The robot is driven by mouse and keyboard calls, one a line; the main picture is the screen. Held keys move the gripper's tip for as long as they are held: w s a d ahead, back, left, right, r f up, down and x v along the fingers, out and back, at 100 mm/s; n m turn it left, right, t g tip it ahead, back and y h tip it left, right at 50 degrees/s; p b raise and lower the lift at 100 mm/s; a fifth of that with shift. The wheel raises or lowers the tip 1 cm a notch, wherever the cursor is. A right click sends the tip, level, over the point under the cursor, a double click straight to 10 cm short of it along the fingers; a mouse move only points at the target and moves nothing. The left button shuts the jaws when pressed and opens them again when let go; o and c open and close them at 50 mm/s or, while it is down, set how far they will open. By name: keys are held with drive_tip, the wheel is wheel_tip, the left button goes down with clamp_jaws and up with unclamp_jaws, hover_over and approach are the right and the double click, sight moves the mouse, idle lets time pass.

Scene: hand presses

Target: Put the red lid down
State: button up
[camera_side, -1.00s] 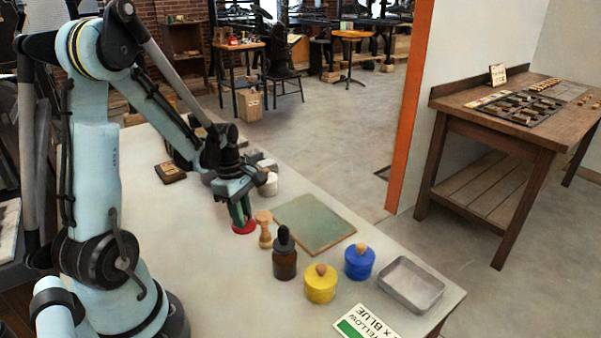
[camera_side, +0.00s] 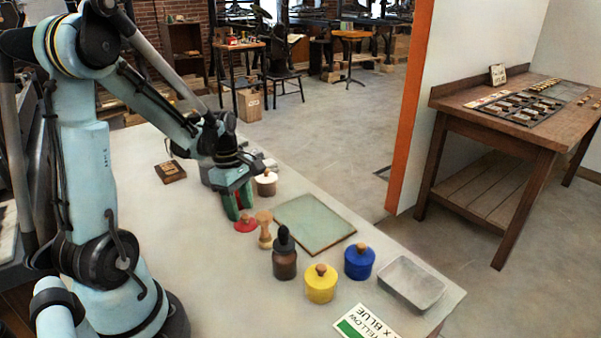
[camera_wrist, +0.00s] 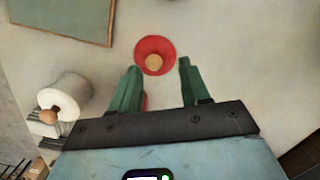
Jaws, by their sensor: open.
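The red lid (camera_side: 245,225) lies flat on the pale table with its wooden knob up. It also shows in the wrist view (camera_wrist: 140,47), just beyond the fingertips.
A wooden stamp-like piece (camera_side: 265,230) stands close right of the lid. A green mat (camera_side: 312,222), dark bottle (camera_side: 284,262), yellow pot (camera_side: 320,288), blue pot (camera_side: 359,265) and metal tray (camera_side: 412,284) lie further right. A white pot (camera_side: 266,185) stands behind.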

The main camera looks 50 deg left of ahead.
wheel_tip(320, 180, up, 10)
drive_tip(key=f, duration=0.1)
drive_tip(key=d+m+t, duration=0.1)
drive_tip(key=d+m, duration=0.1)
drive_tip(key=m, duration=0.1)
drive_tip(key=w+d+r+m+y, duration=0.1)
drive_tip(key=d+m, duration=0.2)
drive_tip(key=m, duration=0.1)
drive_tip(key=d+m+t, duration=0.1)
drive_tip(key=d+m, duration=0.2)
drive_tip(key=shift+w+d+r+m+t+y, duration=0.1)
drive_tip(key=shift+w+r+m+t+y, duration=0.1)
drive_tip(key=shift+m+t+y, duration=0.15)
drive_tip(key=d+m+t, duration=0.1)
drive_tip(key=d+m, duration=0.1)
drive_tip(key=m, duration=0.1)
drive_tip(key=d+m+t, duration=0.1)
drive_tip(key=d+m, duration=0.2)
drive_tip(key=m, duration=0.1)
drive_tip(key=d+m+t, duration=0.1)
drive_tip(key=d+m, duration=0.2)
drive_tip(key=m, duration=0.1)
drive_tip(key=shift+s, duration=0.1)
drive_tip(key=shift+d+m+t, duration=0.45)
drive_tip(key=shift+d+m, duration=0.05)
drive_tip(key=shift+m, duration=0.35)
